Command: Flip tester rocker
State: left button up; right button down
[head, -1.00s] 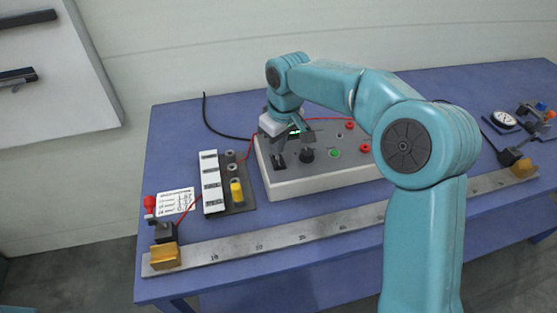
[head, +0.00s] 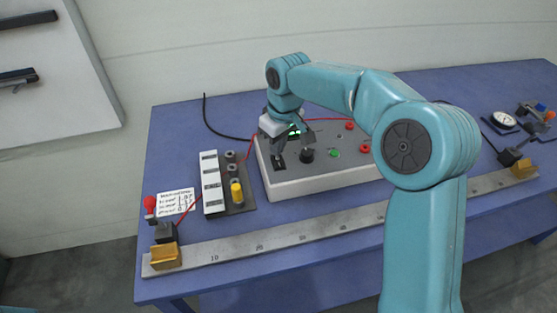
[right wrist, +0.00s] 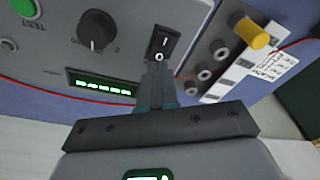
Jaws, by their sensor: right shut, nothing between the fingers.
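The tester (head: 340,175) is a grey box with a sloping panel on the blue bench. Its black rocker (head: 279,163) sits at the panel's left end. In the right wrist view the rocker (right wrist: 163,42) shows an "I" and an "O" mark. My right gripper (head: 279,152) is shut and empty, with its fingertips right at the rocker. In the right wrist view the shut fingers (right wrist: 158,66) point at the rocker's "O" end and hide a little of its edge. I cannot tell whether they touch. My left gripper is not in view.
A black knob (head: 307,156) and a green button (head: 334,154) are beside the rocker. The panel's lit green display (right wrist: 103,86) is close to my fingers. A terminal block with a yellow plug (head: 236,190) stands left of the tester. A long ruler bar (head: 260,240) runs along the front.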

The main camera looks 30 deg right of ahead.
aim_at(278, 159)
jog(key=shift+f+b, duration=0.65)
jog(key=shift+f, duration=0.3)
dwell(0.8)
notch_tip(278, 159, up, 7)
jog(key=p, duration=0.6)
jog(key=shift+r+p, duration=0.15)
jog(key=shift+p, duration=0.15)
jog(key=shift+s, duration=0.15)
